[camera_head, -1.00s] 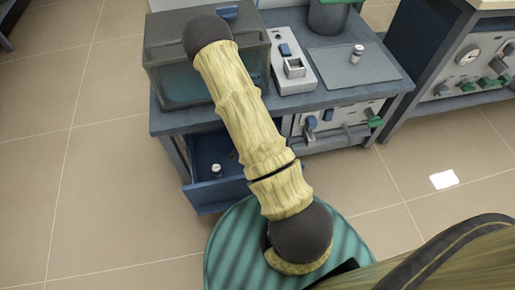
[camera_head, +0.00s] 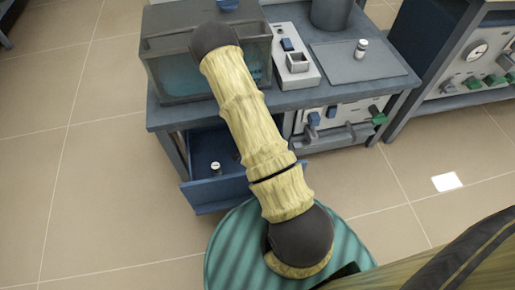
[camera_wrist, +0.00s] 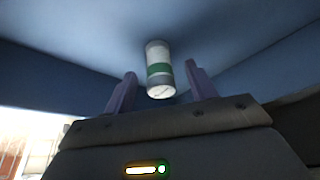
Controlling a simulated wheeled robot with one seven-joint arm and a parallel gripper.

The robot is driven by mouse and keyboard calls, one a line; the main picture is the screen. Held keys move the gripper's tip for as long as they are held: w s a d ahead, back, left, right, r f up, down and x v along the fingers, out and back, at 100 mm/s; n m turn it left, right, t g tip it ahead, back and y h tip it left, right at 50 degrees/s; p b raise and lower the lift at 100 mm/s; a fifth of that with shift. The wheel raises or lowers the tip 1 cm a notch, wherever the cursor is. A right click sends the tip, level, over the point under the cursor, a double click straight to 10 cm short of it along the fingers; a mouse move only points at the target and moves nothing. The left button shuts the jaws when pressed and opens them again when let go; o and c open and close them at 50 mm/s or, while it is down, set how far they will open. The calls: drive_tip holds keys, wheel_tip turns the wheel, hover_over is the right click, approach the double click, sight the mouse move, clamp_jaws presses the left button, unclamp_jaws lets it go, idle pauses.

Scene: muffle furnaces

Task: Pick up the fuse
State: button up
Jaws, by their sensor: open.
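The fuse (camera_wrist: 158,70) is a small white cylinder with a green band and grey ends. In the wrist view it stands in front of my gripper (camera_wrist: 161,70), between the two fingers in the picture, with gaps on both sides. The fingers are apart and hold nothing. In the head view a small white-topped cylinder (camera_head: 215,168), seemingly the same fuse, stands inside the open blue drawer (camera_head: 222,193). My gripper is hidden behind my arm in the head view.
A blue-grey bench (camera_head: 300,99) above the drawer carries a glass tank (camera_head: 179,75), a switch box (camera_head: 296,68) and a flat plate (camera_head: 350,69). Another small cylinder (camera_head: 361,48) stands on the plate. Blue drawer walls surround the fuse in the wrist view.

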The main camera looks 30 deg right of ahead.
drive_tip(key=shift+b+x, duration=0.35)
drive_tip(key=shift+x, duration=0.85)
drive_tip(key=shift+a+r, duration=0.1)
drive_tip(key=shift+c, duration=0.5)
drive_tip(key=c, duration=1)
